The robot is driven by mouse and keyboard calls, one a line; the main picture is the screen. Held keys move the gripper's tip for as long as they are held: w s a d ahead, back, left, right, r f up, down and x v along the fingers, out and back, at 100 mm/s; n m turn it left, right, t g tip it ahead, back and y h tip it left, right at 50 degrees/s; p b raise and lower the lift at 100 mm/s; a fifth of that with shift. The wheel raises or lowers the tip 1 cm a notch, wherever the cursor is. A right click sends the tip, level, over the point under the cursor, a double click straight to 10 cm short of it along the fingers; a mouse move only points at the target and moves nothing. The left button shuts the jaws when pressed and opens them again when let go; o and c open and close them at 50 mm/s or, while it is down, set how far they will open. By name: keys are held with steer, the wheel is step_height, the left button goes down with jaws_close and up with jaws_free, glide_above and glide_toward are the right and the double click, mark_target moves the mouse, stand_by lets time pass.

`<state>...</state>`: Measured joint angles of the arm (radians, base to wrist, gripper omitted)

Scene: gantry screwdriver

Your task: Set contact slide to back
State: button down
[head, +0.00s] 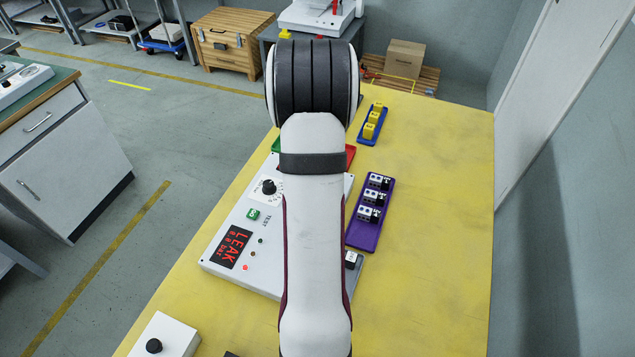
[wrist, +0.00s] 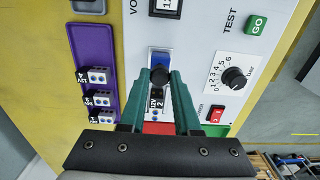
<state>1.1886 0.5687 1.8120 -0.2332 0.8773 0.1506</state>
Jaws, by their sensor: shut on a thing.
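The contact slide, a dark round knob (wrist: 160,75) on a slot with a blue section (wrist: 160,57), shows in the wrist view on the white test panel (wrist: 200,65). My gripper (wrist: 160,76) has its two green fingers closed on the knob from both sides. A small connector module (wrist: 157,101), marked 12V and 2, sits between the fingers on the near side of the knob. In the head view my arm hides the gripper and the slide. The panel (head: 222,268) also shows there, with a red LEAK display (head: 231,246).
A purple tray (head: 362,236) with connector modules stands right of the panel. A blue tray (head: 371,126) with yellow blocks lies farther back. The panel carries a GO button (wrist: 257,25), a pressure dial (wrist: 234,77) and a red rocker switch (wrist: 216,114). The yellow table's right side (head: 445,220) is clear.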

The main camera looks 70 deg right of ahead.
steer(key=c, duration=0.6)
jaws_free()
steer(key=shift+a, duration=0.15)
step_height(320, 180, up, 16)
steer(key=shift+f, duration=0.1)
